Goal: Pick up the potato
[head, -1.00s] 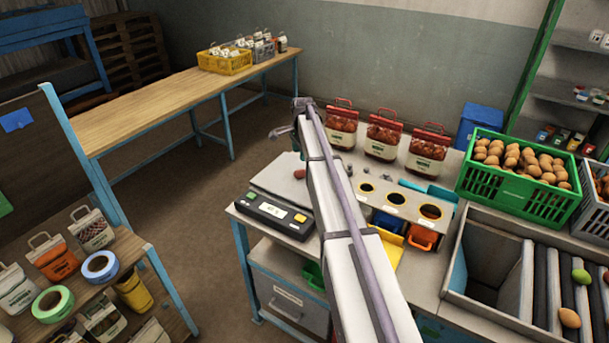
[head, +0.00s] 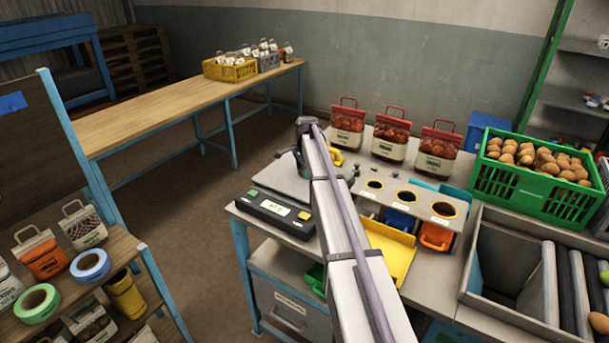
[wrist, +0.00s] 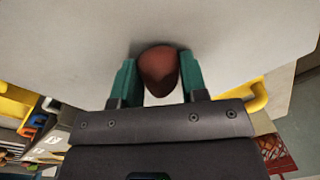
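A reddish-brown potato (wrist: 159,72) lies between the two green fingers of my gripper (wrist: 160,80) in the wrist view. The fingers stand close along both sides of it, and I cannot tell whether they press on it. Under it is a pale flat surface, the plate of the scale (head: 276,178) in the head view. There my gripper (head: 303,170) is low over the plate, and my arm hides the potato.
The scale's display (head: 275,209) faces front. Red-topped bags (head: 391,137) stand at the back of the bench. To the right are a panel with round holes (head: 405,197), a yellow tray (head: 392,250) and a green crate (head: 520,180) of potatoes.

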